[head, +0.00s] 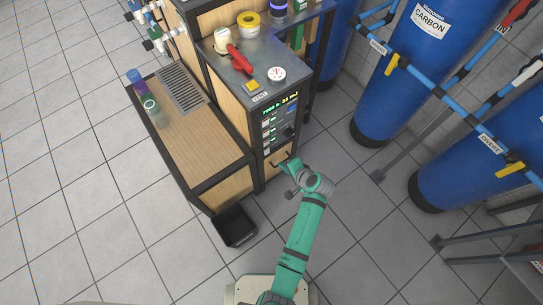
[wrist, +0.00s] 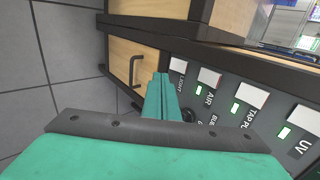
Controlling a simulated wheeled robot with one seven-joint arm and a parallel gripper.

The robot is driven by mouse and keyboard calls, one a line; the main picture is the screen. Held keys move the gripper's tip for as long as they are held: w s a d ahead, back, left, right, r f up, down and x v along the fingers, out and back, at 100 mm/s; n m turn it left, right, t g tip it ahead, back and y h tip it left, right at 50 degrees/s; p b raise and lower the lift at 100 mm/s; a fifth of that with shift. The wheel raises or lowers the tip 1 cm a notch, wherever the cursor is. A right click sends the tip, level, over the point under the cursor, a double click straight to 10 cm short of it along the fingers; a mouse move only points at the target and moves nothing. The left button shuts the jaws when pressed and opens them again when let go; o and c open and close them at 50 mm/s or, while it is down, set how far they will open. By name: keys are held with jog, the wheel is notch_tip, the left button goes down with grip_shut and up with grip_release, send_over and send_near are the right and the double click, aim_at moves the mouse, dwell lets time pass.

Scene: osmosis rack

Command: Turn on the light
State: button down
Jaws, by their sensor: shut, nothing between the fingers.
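The control panel (head: 279,130) is on the front of the rack cabinet, with a lit display above a column of switches. In the wrist view a white switch plate (wrist: 178,64) sits by the label LIGHT, at the end of the row nearest the wooden drawer. Plates labelled AIR (wrist: 209,76), TAP PUMP (wrist: 250,95) and UV (wrist: 302,118) follow, with green indicators beside them. No green indicator shows by LIGHT; my fingers may hide that spot. My gripper (wrist: 160,82) is shut and empty, its green fingertips close to the LIGHT end. Contact cannot be told. It also shows in the head view (head: 286,166).
A drawer front with a black handle (wrist: 135,70) is beside my fingers. A black bin (head: 234,226) stands on the floor left of my arm. A wooden bench (head: 195,135) adjoins the cabinet. Blue tanks (head: 415,70) stand at right.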

aim_at(268, 154)
jog(key=shift+w+a+f, duration=0.85)
jog(key=shift+w+f, duration=0.05)
jog(key=shift+w, duration=0.25)
jog(key=shift+w+a+f, duration=0.85)
jog(key=shift+w, duration=0.3)
jog(key=shift+w+a+f, duration=0.85)
jog(key=shift+w+f, duration=0.05)
jog(key=shift+w, duration=0.25)
jog(key=shift+w+a+f, duration=0.2)
jog(key=shift+a+f, duration=0.05)
jog(key=shift+f, duration=0.25)
